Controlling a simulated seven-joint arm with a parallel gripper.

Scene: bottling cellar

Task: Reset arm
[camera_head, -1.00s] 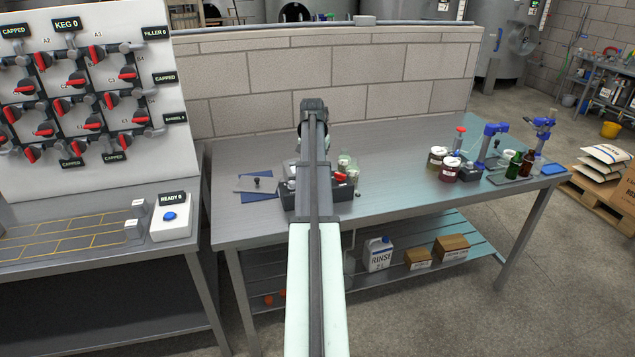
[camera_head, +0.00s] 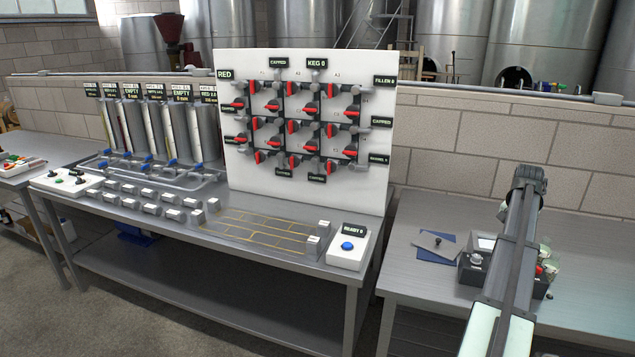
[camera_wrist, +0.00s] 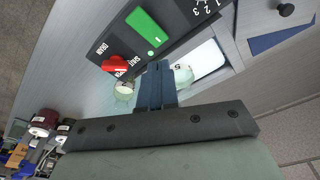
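My arm reaches over the right-hand bench in the head view, and its fingers are hidden there behind the links. In the wrist view my gripper (camera_wrist: 156,85) has its two fingers together, with nothing visible between them. It hangs above the bench, beside a dark control box (camera_wrist: 185,32) with a green button (camera_wrist: 147,27), a red knob (camera_wrist: 117,63) and white lettering. The same dark box shows partly behind my arm in the head view (camera_head: 470,275).
A white valve panel (camera_head: 235,180) with red handles stands on the left bench, near a blue-button box (camera_head: 348,262). Tall tubes (camera_head: 150,130) stand further left. A blue mat (camera_head: 436,257) lies left of the dark box. A block wall (camera_head: 450,140) runs behind the benches.

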